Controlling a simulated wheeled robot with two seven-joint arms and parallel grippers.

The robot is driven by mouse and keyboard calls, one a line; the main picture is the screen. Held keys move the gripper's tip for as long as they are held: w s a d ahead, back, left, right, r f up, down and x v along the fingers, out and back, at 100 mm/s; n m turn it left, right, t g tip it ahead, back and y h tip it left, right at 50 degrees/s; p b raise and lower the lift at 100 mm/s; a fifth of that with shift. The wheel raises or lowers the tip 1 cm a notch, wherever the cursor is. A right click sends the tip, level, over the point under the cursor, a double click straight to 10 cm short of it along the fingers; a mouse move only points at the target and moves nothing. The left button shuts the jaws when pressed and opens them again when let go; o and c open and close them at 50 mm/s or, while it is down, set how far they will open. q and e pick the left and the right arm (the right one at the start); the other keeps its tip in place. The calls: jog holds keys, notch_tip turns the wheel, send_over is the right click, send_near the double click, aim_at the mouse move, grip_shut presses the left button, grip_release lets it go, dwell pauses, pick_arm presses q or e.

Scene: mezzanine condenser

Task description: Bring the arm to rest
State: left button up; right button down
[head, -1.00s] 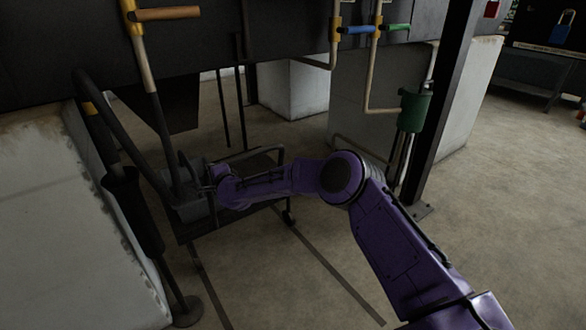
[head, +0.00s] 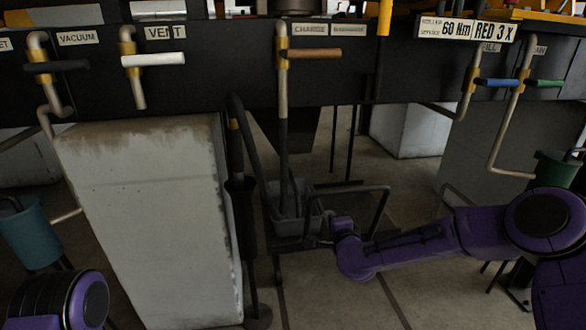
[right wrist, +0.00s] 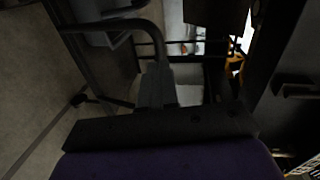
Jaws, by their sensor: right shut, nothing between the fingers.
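My right arm (head: 430,247) is purple and reaches in from the right side of the head view. My right gripper (head: 321,236) is at its far end, small and dark, beside a grey bin (head: 290,222). It is shut, with nothing seen in it. I cannot tell whether it touches the bin. In the right wrist view the gripper (right wrist: 155,88) shows as a grey shape pointing away from the camera. Part of my left arm (head: 68,302) shows at the lower left, and its gripper is out of view.
The bin stands on a dark cart with a bent tube handle (head: 375,193). A pale concrete block (head: 150,225) is to its left. Overhead runs a dark panel with labelled valves, including a brown-handled one (head: 315,54). Green (head: 556,170) and blue (head: 30,235) buckets hang at the sides.

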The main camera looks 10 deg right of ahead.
jog(key=s+d+f+n+g, duration=0.1)
jog(key=s+f+n+g, duration=0.5)
jog(key=s+f, duration=1.4)
jog(key=s+d+f+n+g+h, duration=0.1)
jog(key=s+d+f+g, duration=0.15)
jog(key=s, duration=0.65)
jog(key=s+d+f+n+g+h, duration=0.1)
jog(key=s+d+f+n+g, duration=0.2)
jog(key=s, duration=0.6)
jog(key=s+d+f+g+h, duration=0.1)
jog(key=s+d+f+h, duration=0.2)
jog(key=s, duration=0.6)
notch_tip(320, 180, up, 20)
jog(key=y+p, duration=0.1)
jog(key=p, duration=1.8)
jog(key=shift+w+d+f, duration=0.2)
jog(key=shift+w+d, duration=0.1)
jog(key=shift+d, duration=0.05)
